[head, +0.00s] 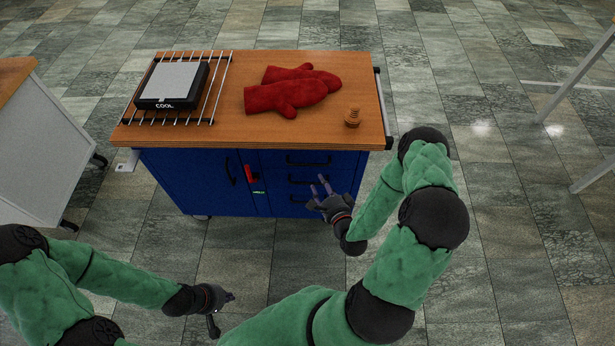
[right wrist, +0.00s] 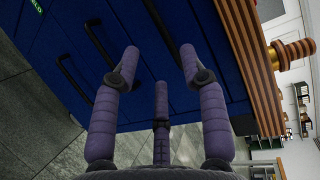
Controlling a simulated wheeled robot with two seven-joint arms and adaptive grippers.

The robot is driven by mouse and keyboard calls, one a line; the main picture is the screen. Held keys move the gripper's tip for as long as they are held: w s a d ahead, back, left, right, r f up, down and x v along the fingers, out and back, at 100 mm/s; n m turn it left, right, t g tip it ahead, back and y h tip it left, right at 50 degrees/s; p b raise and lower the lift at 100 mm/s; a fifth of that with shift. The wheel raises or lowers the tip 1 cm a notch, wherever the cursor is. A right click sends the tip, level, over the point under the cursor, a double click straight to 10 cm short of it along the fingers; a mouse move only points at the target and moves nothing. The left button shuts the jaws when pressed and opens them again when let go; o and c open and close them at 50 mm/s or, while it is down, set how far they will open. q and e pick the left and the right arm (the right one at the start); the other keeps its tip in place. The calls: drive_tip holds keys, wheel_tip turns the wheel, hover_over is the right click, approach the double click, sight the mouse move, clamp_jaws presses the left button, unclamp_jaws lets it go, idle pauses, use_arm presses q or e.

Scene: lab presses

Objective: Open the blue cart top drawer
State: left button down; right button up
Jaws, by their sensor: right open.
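The blue cart (head: 225,180) stands ahead with a wooden top. Its top drawer, just under the top at the right, has a dark bar handle (head: 308,163) and looks closed. In the right wrist view, which is turned sideways, the top handle (right wrist: 155,18) is beyond the fingers, partly cut off by the frame edge. My right gripper (head: 321,187) is open and empty in front of the drawers, below the top handle in the head view; its spread fingers also show in the wrist view (right wrist: 158,62). My left gripper (head: 222,309) is low, away from the cart; its opening is unclear.
Lower drawers have similar handles. Another cart (head: 45,140) stands at left.

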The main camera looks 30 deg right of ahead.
sight(310, 164)
drive_tip(key=b+x, duration=0.2)
drive_tip(key=x, duration=0.8)
drive_tip(key=shift+w+f+b, duration=0.1)
drive_tip(key=shift+w+b, duration=0.2)
clamp_jaws()
